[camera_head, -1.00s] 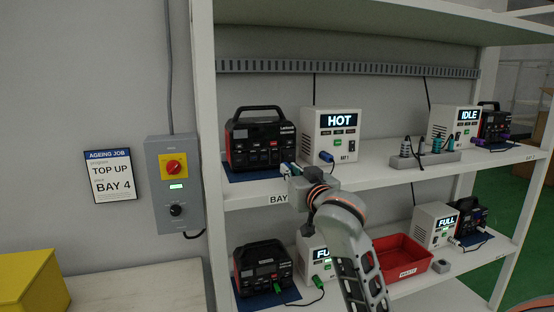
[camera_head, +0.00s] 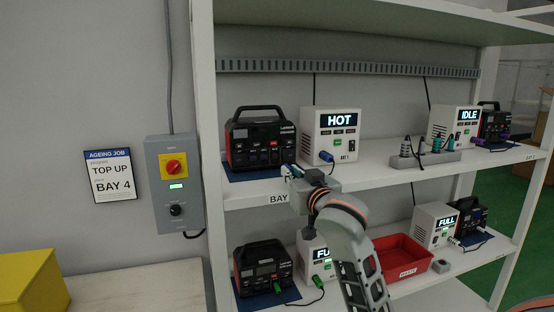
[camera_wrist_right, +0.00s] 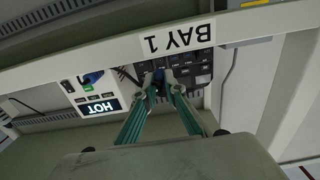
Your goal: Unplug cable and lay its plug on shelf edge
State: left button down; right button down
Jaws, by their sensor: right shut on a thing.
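My right gripper (camera_head: 289,169) is at the front of the black and red power station (camera_head: 262,137) on the upper shelf, left of the white charger that reads HOT (camera_head: 338,121). In the right wrist view its teal fingers (camera_wrist_right: 161,90) are shut on a dark blue plug (camera_wrist_right: 159,77) just in front of the station's face (camera_wrist_right: 190,73). Whether the plug is still seated in a socket I cannot tell. A second blue plug (camera_head: 326,156) sits in the charger's front. The shelf edge (camera_wrist_right: 250,27) with the BAY 1 label passes close by. My left gripper is not in view.
Right along the upper shelf are a grey holder with several plugs (camera_head: 437,158) and an IDLE charger (camera_head: 455,125). Below are a red waste bin (camera_head: 403,263) and more stations and chargers. A grey control box (camera_head: 174,185) hangs on the left wall.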

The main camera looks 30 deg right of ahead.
jog(key=shift+f+b, duration=0.4)
jog(key=shift+f, duration=1.2)
jog(key=c, duration=2)
grip_release()
jog(key=v, duration=0.8)
jog(key=a+f+n+g+y, duration=0.2)
jog(key=a+f, duration=0.2)
jog(key=f, duration=1)
jog(key=a+f+n+g+y, duration=0.15)
jog(key=a+f, duration=0.25)
jog(key=f, duration=1)
jog(key=s+a+f+n+g+y, duration=0.1)
jog(key=s+a+f, duration=0.2)
jog(key=s+f, duration=0.4)
jog(key=s+a+f+n+g+y, duration=0.1)
jog(key=s+a+f, duration=0.2)
jog(key=s+f, duration=0.4)
jog(key=s+a+f+n+g+y, duration=0.1)
jog(key=s+a+f, duration=0.3)
jog(key=s+f, duration=0.3)
jog(key=shift+s+a+f+n, duration=0.1)
jog(key=shift+f+n, duration=0.05)
jog(key=shift+f, duration=1)
jog(key=shift+s+f+n, duration=0.1)
jog(key=shift+f, duration=1)
